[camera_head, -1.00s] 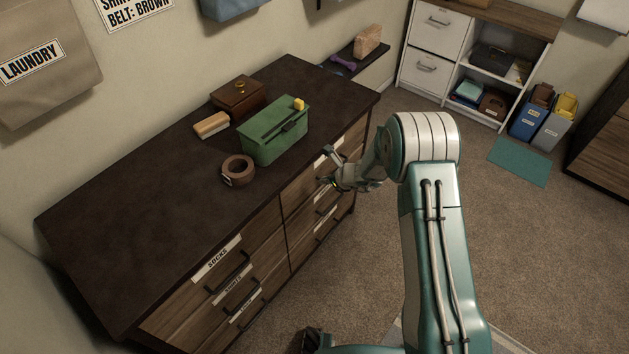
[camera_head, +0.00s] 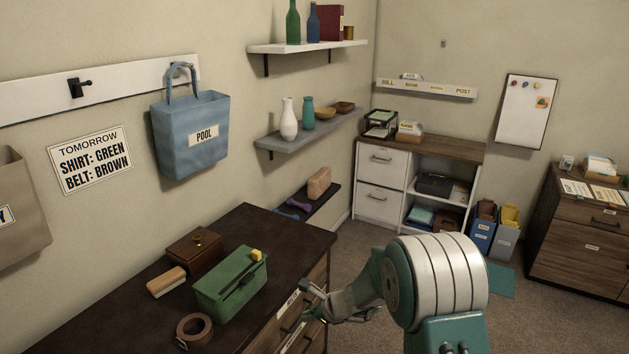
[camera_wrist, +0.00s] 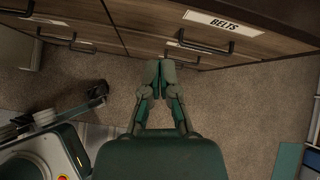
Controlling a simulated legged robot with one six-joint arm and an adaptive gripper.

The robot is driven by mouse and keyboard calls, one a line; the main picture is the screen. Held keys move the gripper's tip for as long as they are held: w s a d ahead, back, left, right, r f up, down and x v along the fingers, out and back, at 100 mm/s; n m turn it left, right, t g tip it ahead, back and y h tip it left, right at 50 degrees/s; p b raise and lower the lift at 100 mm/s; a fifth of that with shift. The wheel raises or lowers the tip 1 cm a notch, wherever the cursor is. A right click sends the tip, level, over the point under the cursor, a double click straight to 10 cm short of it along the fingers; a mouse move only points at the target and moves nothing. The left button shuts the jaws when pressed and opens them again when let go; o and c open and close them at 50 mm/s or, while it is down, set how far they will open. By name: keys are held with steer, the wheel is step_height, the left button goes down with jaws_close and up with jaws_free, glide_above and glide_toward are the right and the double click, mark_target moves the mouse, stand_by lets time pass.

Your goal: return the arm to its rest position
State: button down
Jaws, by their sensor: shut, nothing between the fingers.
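My gripper shows in the wrist view (camera_wrist: 160,75) with its two fingers together and nothing between them. It is in front of the dresser's drawers, over the carpet. A drawer labelled BELTS (camera_wrist: 225,22) is shut just beyond the fingertips; whether they touch its front I cannot tell. In the head view my arm (camera_head: 435,280) reaches left from the lower right, bent at a white-banded joint. The gripper end (camera_head: 320,302) is beside the right end of the dresser (camera_head: 110,310), below its top edge.
On the dresser stand a green box (camera_head: 231,285), a wooden box (camera_head: 194,251), a brush (camera_head: 166,282) and a rolled brown belt (camera_head: 194,329). Bins (camera_head: 495,232) and a white cabinet (camera_head: 382,180) stand at the back. Carpet right of the dresser is open.

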steer(key=s+d+r+n+h, duration=0.1)
steer(key=s+d+r+n, duration=0.2)
steer(key=s+r+n, duration=0.45)
steer(key=s+d+r+n+h, duration=0.1)
steer(key=s+d+r+n, duration=0.3)
steer(key=r, duration=0.7)
steer(key=s+d+r+n+h, duration=0.3)
steer(key=s+d+n, duration=0.1)
steer(key=s, duration=0.6)
steer(key=s+d+r+n+t+h, duration=0.1)
steer(key=s+d+r+n+h, duration=0.2)
steer(key=s, duration=0.7)
steer(key=d+n, duration=0.2)
steer(key=d, duration=0.1)
steer(key=shift+d+r, duration=0.2)
steer(key=shift+r, duration=0.2)
steer(key=shift+s, duration=0.1)
